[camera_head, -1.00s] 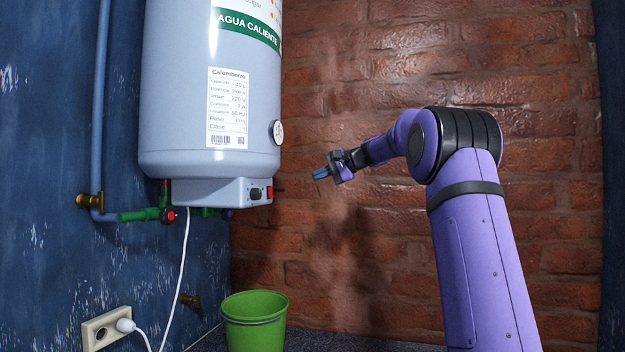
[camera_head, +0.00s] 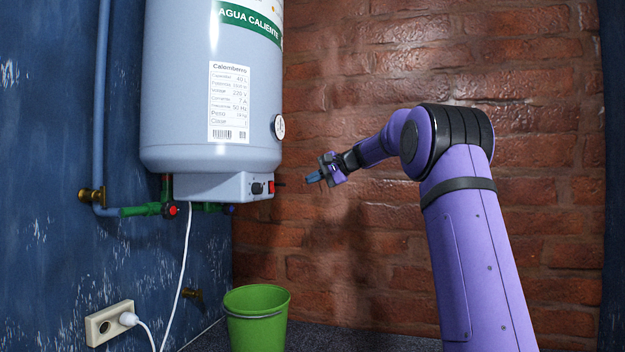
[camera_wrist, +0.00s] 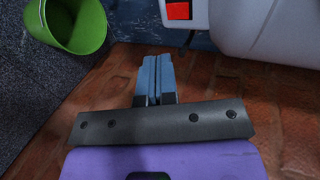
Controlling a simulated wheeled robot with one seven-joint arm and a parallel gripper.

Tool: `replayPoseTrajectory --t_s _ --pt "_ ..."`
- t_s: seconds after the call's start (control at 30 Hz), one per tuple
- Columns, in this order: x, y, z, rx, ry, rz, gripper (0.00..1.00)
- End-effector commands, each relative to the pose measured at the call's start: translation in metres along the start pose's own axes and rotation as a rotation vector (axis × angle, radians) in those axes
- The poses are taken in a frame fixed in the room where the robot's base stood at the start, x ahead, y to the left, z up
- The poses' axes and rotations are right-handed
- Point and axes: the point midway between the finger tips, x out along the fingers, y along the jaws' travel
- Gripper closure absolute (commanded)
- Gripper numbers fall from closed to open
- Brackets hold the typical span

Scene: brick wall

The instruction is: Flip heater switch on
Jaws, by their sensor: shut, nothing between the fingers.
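The water heater (camera_head: 180,95) is a white cylinder on the blue wall, with a control box (camera_head: 215,187) under it. A red switch (camera_head: 271,187) sits at the right end of the box, beside a black knob (camera_head: 257,188). The red switch also shows at the top of the wrist view (camera_wrist: 179,10). My gripper (camera_head: 313,177) is to the right of the switch, pointing left at it, with a clear gap. In the wrist view its blue fingers (camera_wrist: 157,78) are together with nothing between them. I cannot tell the switch's position.
A green bucket (camera_head: 256,325) stands on the floor below the heater. Green pipe fittings (camera_head: 150,210) and a white cord (camera_head: 184,262) hang under the heater; the cord runs toward a wall socket (camera_head: 109,323). A brick wall (camera_head: 380,260) is behind my arm.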

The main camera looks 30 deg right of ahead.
Motion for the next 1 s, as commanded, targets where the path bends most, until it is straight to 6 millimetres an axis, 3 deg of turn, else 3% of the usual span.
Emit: replayPoseTrajectory --t_s 0.3,0.5,0.7,1.0 --pt "0.061 0.001 0.000 0.001 -0.003 0.000 1.00" --pt "0.091 -0.006 0.000 0.000 -0.002 0.000 1.00" --pt "0.106 -0.010 0.000 -0.001 0.000 0.001 1.00" --pt "0.108 -0.011 0.000 0.000 0.000 0.000 1.00"
